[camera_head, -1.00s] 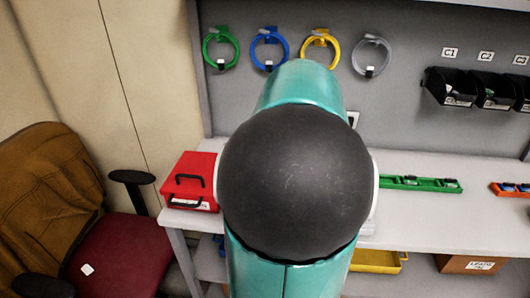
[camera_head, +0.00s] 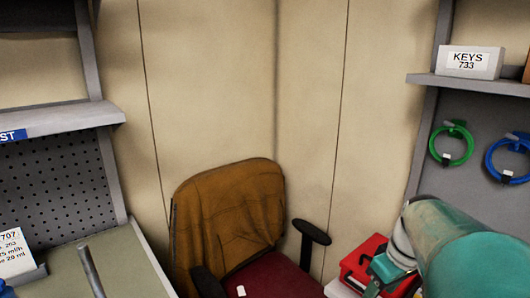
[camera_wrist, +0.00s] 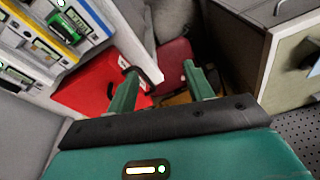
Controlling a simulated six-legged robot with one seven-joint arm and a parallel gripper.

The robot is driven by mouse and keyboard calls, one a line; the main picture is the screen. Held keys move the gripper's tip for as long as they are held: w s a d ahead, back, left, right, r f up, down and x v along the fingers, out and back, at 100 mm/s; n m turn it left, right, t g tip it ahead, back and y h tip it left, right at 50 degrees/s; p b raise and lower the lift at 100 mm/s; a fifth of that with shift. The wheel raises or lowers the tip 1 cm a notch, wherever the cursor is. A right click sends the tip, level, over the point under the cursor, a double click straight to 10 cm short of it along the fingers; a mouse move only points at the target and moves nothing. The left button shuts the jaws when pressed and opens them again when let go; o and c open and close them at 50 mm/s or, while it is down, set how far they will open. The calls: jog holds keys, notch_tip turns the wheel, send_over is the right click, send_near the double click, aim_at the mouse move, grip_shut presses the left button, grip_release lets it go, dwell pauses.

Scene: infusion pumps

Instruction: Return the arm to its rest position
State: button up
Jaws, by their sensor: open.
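My gripper (camera_wrist: 160,68) shows in the wrist view with its two green fingers apart and nothing between them. Beyond the fingers are a red box (camera_wrist: 98,82) on the left and the dark red seat of a chair (camera_wrist: 174,62). In the head view my teal arm reaches in at the lower right, in front of the bench's end. It partly hides the red box (camera_head: 362,262) there.
A chair with a brown jacket (camera_head: 228,215) stands in the wall corner. A green coil (camera_head: 451,145) and a blue coil (camera_head: 497,166) hang at right, below a KEYS box (camera_head: 469,62). A pegboard bench (camera_head: 95,262) stands at left. Pump-like devices (camera_wrist: 68,25) are close at upper left.

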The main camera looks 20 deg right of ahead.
jog(key=s+a+r+m+t, duration=0.1)
jog(key=s+a, duration=0.1)
jog(key=a, duration=0.8)
jog(key=s+a+r+t+h, duration=0.1)
jog(key=s+a+t, duration=0.1)
jog(key=a, duration=0.7)
jog(key=shift+s+a+m, duration=0.4)
jog(key=shift+s, duration=0.15)
